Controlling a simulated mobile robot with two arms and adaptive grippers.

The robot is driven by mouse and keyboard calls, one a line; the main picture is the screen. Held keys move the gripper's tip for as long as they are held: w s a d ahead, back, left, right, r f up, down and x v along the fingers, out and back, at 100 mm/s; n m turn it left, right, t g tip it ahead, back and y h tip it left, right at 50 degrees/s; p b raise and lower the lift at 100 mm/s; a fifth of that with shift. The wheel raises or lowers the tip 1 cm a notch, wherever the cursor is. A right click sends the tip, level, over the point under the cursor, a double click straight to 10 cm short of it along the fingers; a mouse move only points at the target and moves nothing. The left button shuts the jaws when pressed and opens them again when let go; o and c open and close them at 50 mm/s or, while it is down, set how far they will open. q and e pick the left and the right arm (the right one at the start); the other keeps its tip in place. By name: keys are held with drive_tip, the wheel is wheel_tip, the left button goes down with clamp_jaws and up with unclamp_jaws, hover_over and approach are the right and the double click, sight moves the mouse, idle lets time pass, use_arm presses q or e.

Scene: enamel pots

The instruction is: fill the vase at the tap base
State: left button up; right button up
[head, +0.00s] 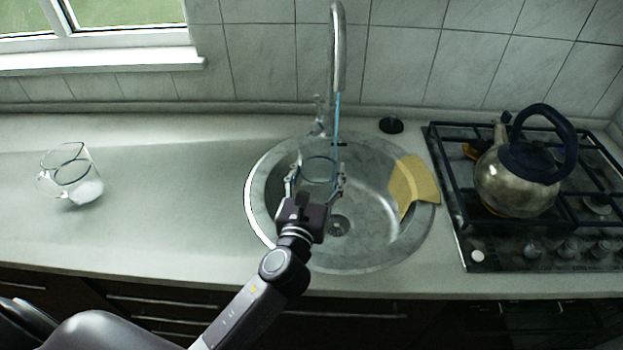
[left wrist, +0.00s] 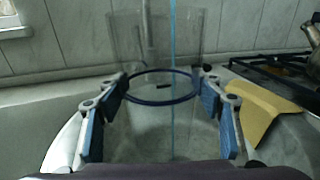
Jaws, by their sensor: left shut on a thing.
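My left gripper (head: 316,179) is over the sink, shut around a clear glass vessel, seemingly the vase (head: 318,165). In the left wrist view the gripper's blue-padded fingers (left wrist: 164,98) stand on either side of the vase (left wrist: 130,42), which has a dark blue ring. The steel tap (head: 338,45) arches over the sink from the back. A thin blue stream of water (head: 337,115) falls from its spout towards the vase. It also shows in the left wrist view (left wrist: 173,40). I cannot tell if it falls inside the vase, nor the water level. My right gripper is out of view.
The round steel sink (head: 262,215) has a yellow cloth (head: 413,185) over its right rim. A glass mug (head: 70,175) stands on the left counter. A kettle (head: 515,185) is on the stove at right. A black stopper (head: 391,125) lies behind the sink. The counter between mug and sink is clear.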

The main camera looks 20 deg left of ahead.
use_arm(q)
drive_tip(key=shift+o, duration=0.2)
drive_tip(key=w+d, duration=0.1)
drive_tip(key=w, duration=0.6)
drive_tip(key=shift+w+d+r, duration=0.15)
drive_tip(key=shift+w+d, duration=0.15)
drive_tip(key=shift+w, duration=0.1)
idle(6.7)
